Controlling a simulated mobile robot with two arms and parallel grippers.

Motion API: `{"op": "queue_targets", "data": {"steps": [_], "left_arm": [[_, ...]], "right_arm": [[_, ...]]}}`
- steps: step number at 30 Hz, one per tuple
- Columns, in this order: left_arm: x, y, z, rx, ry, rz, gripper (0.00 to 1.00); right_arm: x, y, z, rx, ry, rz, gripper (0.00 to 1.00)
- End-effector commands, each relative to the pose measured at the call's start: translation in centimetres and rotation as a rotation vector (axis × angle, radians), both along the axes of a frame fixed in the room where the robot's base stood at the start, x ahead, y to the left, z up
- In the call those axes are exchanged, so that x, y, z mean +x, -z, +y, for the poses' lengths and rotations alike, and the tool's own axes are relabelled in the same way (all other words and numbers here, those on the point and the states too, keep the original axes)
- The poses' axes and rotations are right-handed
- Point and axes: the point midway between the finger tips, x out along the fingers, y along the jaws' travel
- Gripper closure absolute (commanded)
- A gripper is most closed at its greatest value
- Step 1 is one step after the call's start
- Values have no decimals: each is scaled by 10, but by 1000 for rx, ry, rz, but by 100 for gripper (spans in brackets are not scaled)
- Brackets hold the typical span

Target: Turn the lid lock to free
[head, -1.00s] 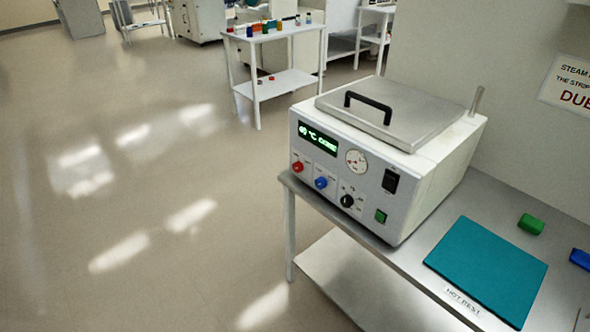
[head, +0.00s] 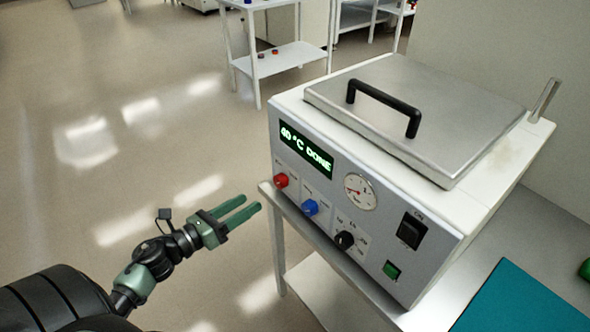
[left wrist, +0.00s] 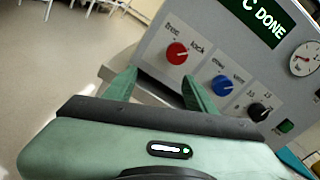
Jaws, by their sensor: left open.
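The white and grey steam box (head: 380,190) stands on a metal bench with its flat metal lid (head: 425,112) down. The lid lock is the red knob (head: 281,180) at the left of its front panel. In the left wrist view the red knob (left wrist: 177,53) sits between the printed words "free" and "lock"; its pointer looks turned up toward "lock". My left gripper (head: 252,204) is open and empty, to the left of the panel and apart from the knob. In the left wrist view its fingers (left wrist: 158,88) show below the red knob. My right gripper is not in view.
A blue knob (head: 311,207), a black knob (head: 344,240), a gauge (head: 360,192), a black switch (head: 411,230) and a green button (head: 391,270) share the panel. The display (head: 306,149) reads "40 °C DONE". A teal mat (head: 525,300) lies at right. Open floor is at left.

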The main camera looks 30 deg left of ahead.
Motion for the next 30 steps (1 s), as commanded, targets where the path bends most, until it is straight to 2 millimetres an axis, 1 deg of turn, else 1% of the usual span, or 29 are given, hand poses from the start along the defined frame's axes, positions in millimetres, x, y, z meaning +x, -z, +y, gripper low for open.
{"op": "queue_targets", "data": {"steps": [1, 3, 6, 8, 13, 18, 24, 30], "left_arm": [[-2, -9, -6, 67, 32, -34, 45], [-2, -18, -10, 119, 54, -63, 45], [6, -23, -15, 138, 63, -76, 45], [13, -24, -17, 136, 61, -76, 45], [40, -24, -28, 134, 61, -75, 45], [61, -23, -37, 132, 59, -73, 45], [70, -21, -40, 132, 58, -70, 45], [70, -20, -41, 131, 58, -70, 45]], "right_arm": [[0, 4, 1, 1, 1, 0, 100], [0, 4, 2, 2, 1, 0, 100], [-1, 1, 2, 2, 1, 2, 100], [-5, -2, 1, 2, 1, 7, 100], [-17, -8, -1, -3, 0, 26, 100], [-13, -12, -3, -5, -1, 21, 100], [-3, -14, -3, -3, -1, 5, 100], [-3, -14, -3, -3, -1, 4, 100]]}}
